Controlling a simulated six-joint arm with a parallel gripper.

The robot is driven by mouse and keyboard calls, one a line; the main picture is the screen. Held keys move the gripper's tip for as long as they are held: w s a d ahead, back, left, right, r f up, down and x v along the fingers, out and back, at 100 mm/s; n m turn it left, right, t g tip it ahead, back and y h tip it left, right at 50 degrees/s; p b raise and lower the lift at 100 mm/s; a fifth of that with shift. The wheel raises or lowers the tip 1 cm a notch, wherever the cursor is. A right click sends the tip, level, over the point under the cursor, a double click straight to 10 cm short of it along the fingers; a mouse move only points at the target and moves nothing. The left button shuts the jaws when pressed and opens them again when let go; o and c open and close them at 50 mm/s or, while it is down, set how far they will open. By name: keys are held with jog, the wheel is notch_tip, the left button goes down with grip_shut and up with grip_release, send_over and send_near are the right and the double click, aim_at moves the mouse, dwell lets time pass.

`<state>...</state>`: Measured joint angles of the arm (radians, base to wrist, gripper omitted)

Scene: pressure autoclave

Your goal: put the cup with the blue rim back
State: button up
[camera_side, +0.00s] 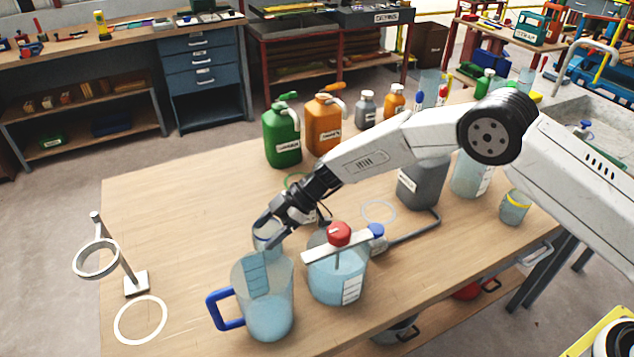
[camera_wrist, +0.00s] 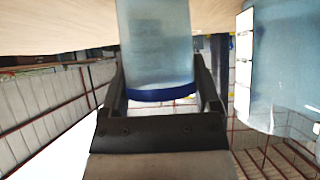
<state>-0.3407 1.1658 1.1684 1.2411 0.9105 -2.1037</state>
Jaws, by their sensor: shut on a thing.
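The cup with the blue rim (camera_wrist: 158,50) is clear, bluish and held between the two fingers of my gripper (camera_wrist: 162,90). Its blue rim lies between the fingers in the wrist view. In the side view my gripper (camera_side: 268,228) points down to the left, and the cup (camera_side: 266,236) shows only in part behind the jug's top. Whether its base touches the table is hidden. A clear jug with a blue handle (camera_side: 268,312) stands in front of it.
A clear vessel with a red knob and cross bar (camera_side: 338,285) stands close right of my gripper. A ring stand (camera_side: 136,284) and a white ring mark are at left. Green (camera_side: 281,138) and orange (camera_side: 324,125) jugs stand behind. A yellow-rimmed cup (camera_side: 513,210) is at right.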

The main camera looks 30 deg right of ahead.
jog(key=shift+f, duration=0.25)
jog(key=shift+f, duration=0.15)
jog(key=o, duration=1.3)
jog(key=shift+r, duration=0.2)
jog(key=v, duration=1.2)
